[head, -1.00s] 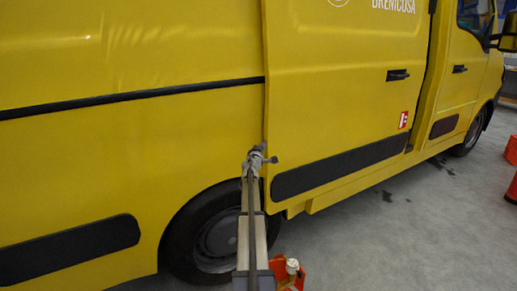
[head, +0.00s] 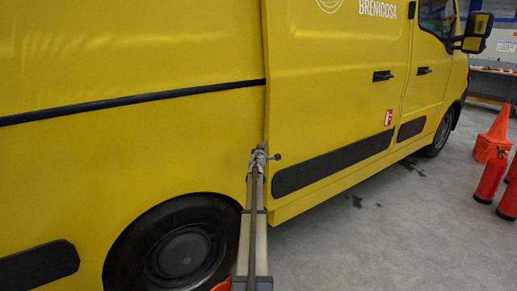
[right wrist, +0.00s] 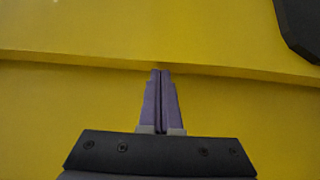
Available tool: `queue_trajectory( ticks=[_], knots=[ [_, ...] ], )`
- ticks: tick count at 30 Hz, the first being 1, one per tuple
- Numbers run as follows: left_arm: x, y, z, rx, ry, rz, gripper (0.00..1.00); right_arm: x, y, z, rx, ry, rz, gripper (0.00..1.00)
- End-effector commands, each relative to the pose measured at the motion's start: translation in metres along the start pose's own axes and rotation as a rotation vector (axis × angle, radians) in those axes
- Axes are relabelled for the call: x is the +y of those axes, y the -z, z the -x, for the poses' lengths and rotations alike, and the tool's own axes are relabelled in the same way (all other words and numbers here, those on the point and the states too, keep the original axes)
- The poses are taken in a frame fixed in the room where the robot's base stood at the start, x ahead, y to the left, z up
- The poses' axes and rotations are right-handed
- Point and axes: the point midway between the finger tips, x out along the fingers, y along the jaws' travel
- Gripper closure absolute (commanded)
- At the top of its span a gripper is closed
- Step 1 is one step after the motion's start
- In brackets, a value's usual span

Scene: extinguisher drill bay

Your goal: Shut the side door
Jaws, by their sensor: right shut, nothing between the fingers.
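The van's yellow side door (head: 335,110) fills the middle of the head view, with a black handle (head: 383,76) near its front edge and a black trim strip low down. Its front edge lies close to the cab door, with only a thin seam showing. Its rear edge stands slightly proud of the body panel. My right gripper (head: 260,152) is shut and empty at that rear edge. In the right wrist view the closed fingertips (right wrist: 160,72) reach the edge line across the yellow panel; whether they touch is hard to tell. My left gripper is out of view.
The rear wheel (head: 185,255) is below and left of my right arm. Red extinguishers (head: 491,177) and orange cones (head: 494,135) stand on the right. The grey floor (head: 400,235) alongside the van is mostly clear, with dark wet spots.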

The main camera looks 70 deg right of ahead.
Motion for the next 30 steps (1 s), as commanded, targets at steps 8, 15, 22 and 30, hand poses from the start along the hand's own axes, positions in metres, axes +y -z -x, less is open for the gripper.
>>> queue_trajectory(
  ticks=[8,15,22,30],
  knots=[
    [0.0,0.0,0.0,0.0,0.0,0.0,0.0,0.0,-0.007,-0.008,0.0,0.0,0.0,1.0],
    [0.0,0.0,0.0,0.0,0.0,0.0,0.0,0.0,-0.009,-0.009,-0.003,0.0,0.001,1.0],
    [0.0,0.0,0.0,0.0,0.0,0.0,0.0,0.0,-0.008,-0.008,-0.005,0.0,0.001,1.0],
    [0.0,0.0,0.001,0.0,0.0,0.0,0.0,0.001,0.021,0.015,0.006,-0.001,0.001,1.0]
  ],
)
